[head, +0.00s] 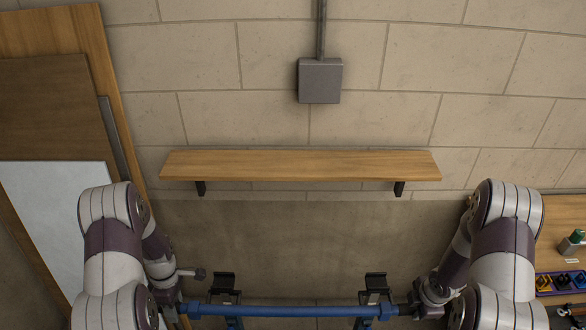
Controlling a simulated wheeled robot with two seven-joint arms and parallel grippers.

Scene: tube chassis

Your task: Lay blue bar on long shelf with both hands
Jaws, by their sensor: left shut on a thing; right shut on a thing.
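The blue bar (285,311) lies level across the bottom of the head view. The long wooden shelf (300,164) is on the wall above and beyond it, its top bare, on two dark brackets. My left gripper (184,309) is shut on the bar's left end. My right gripper (404,310) is shut on its right end. Both fingertips are small and partly hidden by my wrists. Two black-topped supports (224,284) (376,284) stand near the bar; I cannot tell whether it touches them.
A grey box (320,81) with a conduit is on the wall above the shelf. Leaning boards (55,110) stand at the left. A wooden bench (563,215) with a tray of small parts (562,281) is at the right. The wall between bar and shelf is clear.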

